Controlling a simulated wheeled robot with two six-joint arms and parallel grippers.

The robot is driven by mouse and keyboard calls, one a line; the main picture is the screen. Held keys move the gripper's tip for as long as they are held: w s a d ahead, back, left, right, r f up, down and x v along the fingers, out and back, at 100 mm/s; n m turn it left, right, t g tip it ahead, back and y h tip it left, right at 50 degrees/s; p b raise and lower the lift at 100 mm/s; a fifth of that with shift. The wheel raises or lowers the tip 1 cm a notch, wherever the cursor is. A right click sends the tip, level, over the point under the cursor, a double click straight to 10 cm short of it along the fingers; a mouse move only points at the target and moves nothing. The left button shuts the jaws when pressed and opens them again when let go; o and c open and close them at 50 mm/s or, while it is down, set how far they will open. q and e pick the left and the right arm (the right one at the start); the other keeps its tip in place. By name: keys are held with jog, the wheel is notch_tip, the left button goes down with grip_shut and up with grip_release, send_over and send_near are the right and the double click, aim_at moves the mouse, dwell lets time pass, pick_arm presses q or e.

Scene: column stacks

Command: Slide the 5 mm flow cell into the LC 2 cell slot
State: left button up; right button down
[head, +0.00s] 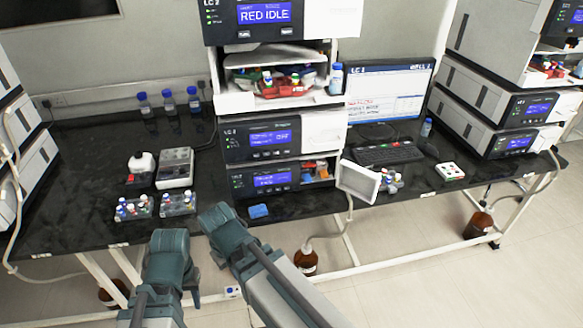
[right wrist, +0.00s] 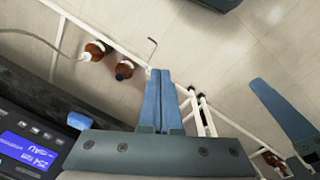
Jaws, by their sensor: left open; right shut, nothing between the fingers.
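The LC 2 stack (head: 270,140) stands at the middle of the bench. Its lowest module (head: 265,181) has a lit display and an open bay (head: 318,170) with coloured parts inside; its white door (head: 358,182) hangs open to the right. I cannot pick out the 5 mm flow cell or the cell slot for certain. My left gripper (head: 170,258) is open in front of the bench; one of its fingers shows in the right wrist view (right wrist: 283,112). My right gripper (head: 224,232) is beside it at the bench's front edge, its blue fingers (right wrist: 165,100) shut and empty.
A small blue item (head: 258,211) lies on the bench before the stack. Vial racks (head: 135,207) and a white-and-grey device (head: 175,168) stand to the left. A keyboard (head: 388,154) and a white block (head: 449,172) are right. Brown bottles (head: 305,262) stand below.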

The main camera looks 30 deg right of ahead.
aim_at(304, 171)
jog(key=w+d+r+m+t, duration=0.2)
jog(key=w+d+m+t, duration=0.1)
jog(key=w+d, duration=1.15)
jog(key=w+d+r+m+t+p, duration=0.1)
jog(key=d+m, duration=0.1)
jog(key=d, duration=0.7)
jog(key=w+d+r+m+t, duration=0.1)
jog(key=d+t, duration=0.1)
jog(key=d, duration=0.8)
jog(key=shift+h, duration=0.3)
jog(key=b+x, duration=0.9)
jog(key=x, duration=0.1)
jog(key=shift+w+a+f, duration=0.1)
jog(key=shift+a+f, duration=0.05)
jog(key=w, duration=0.3)
jog(key=shift+d+r, duration=0.2)
jog(key=shift+d, duration=0.15)
jog(key=shift+w+d, duration=0.1)
jog(key=shift+w, duration=0.35)
